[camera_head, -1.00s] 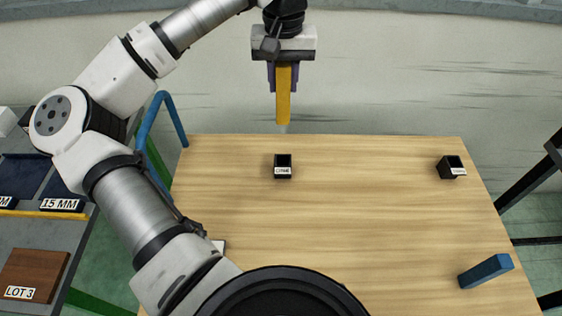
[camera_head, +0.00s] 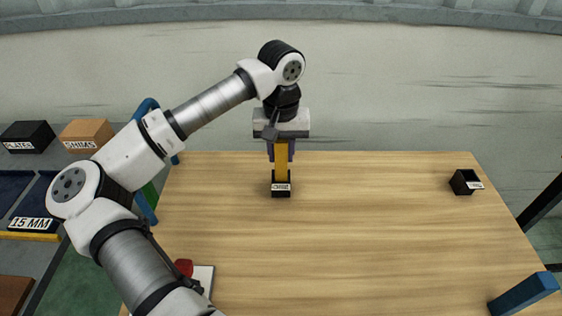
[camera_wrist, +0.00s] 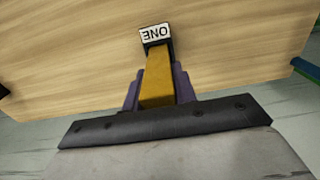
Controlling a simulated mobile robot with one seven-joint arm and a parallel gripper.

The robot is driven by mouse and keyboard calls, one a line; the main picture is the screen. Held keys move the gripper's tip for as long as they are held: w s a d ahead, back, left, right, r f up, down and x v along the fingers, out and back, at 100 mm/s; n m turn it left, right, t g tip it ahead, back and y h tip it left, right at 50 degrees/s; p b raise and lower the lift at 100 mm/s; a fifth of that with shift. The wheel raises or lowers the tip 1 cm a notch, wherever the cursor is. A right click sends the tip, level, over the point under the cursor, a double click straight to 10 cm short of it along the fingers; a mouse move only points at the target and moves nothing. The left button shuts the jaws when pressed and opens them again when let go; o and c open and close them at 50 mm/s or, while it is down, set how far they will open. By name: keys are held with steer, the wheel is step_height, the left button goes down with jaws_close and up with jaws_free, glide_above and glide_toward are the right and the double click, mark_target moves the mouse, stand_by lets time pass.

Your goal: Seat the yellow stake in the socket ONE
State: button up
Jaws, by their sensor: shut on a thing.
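The yellow stake (camera_head: 281,162) is upright in my gripper (camera_head: 281,150), which is shut on its upper part. It also shows in the wrist view (camera_wrist: 157,80), between the purple fingers (camera_wrist: 158,92). The black socket ONE (camera_head: 281,190) stands on the wooden table, with its white label facing the front. The stake's lower end meets the socket's top opening in the head view and looks to be at or inside it. How deep it sits is hidden by the socket's front wall. The wrist view shows the label ONE (camera_wrist: 156,33) just beyond the stake's end.
A second black socket (camera_head: 464,182) stands at the table's right. A red thing (camera_head: 184,267) and a white plate (camera_head: 204,278) are at the front left, beside my arm. The middle of the table (camera_head: 370,220) is clear.

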steer(key=shift+f, duration=0.75)
steer(key=shift+f, duration=0.1)
steer(key=shift+f+b, duration=0.15)
steer(key=shift+b, duration=0.15)
steer(key=o, duration=1.1)
steer(key=shift+c, duration=0.2)
steer(key=shift+r, duration=0.2)
step_height(320, 180, up, 12)
steer(key=shift+r+b, duration=0.1)
steer(key=shift+b, duration=0.25)
